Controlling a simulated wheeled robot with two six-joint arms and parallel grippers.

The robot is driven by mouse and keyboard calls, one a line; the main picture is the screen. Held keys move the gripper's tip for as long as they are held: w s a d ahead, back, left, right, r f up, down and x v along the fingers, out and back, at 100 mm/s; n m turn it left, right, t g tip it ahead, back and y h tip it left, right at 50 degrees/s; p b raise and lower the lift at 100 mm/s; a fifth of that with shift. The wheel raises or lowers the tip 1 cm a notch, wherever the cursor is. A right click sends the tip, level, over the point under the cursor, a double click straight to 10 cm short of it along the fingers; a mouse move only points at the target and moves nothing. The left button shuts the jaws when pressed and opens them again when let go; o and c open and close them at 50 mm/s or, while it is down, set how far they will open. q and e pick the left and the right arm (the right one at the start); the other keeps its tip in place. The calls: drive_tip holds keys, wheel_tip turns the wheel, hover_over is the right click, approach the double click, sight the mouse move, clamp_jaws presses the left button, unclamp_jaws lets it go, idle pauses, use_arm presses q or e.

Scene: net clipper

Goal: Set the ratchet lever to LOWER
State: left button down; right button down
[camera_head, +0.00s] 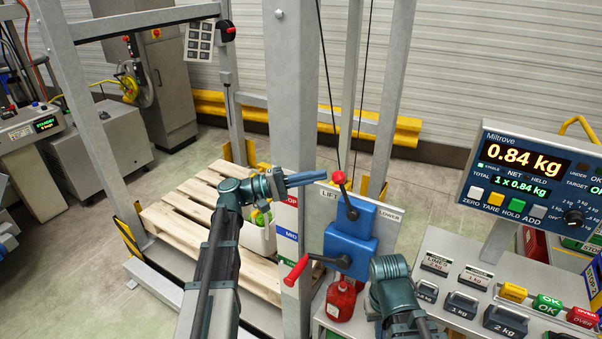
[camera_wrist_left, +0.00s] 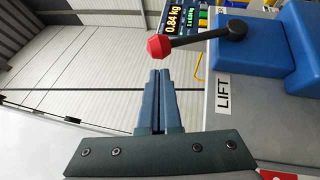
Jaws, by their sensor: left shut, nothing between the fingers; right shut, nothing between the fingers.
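The ratchet lever (camera_head: 346,196) is a short black bar with a red knob on a blue housing (camera_head: 349,246). It stands up, leaning slightly left toward the LIFT label (camera_head: 328,194); the LOWER label (camera_head: 390,215) is on the right. My left gripper (camera_head: 322,176) is shut and empty, its tips just left of the red knob. In the left wrist view its tips (camera_wrist_left: 160,73) lie close to the red knob (camera_wrist_left: 159,47); I cannot tell if they touch. My right wrist shows at the bottom right of the housing, but its fingers are hidden.
A red-handled crank (camera_head: 297,269) sticks out left of the housing. A grey post (camera_head: 291,100) stands behind my left gripper. A red bottle (camera_head: 341,300) is below. Weights (camera_head: 462,305) and a scale display (camera_head: 521,170) stand at right. A pallet (camera_head: 185,212) is at left.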

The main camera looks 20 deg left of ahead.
sight(333, 175)
use_arm(q)
drive_tip(key=shift+s+d+r, duration=0.15)
drive_tip(key=shift+s+d, duration=0.05)
drive_tip(key=shift+d, duration=0.35)
drive_tip(key=d+r+m+y+p, duration=0.1)
drive_tip(key=r+p, duration=0.1)
drive_tip(key=p, duration=0.3)
drive_tip(key=s+d+r+m+g+y+p, duration=0.1)
drive_tip(key=d+r+p, duration=0.1)
drive_tip(key=p, duration=0.3)
drive_tip(key=shift+d+y, duration=0.3)
drive_tip(key=s+d+p, duration=0.1)
drive_tip(key=d, duration=0.6)
drive_tip(key=shift+s+m+y, duration=0.3)
drive_tip(key=shift+s+y, duration=0.05)
drive_tip(key=shift+y, duration=0.05)
drive_tip(key=shift+d, duration=0.2)
drive_tip(key=shift+g, duration=0.3)
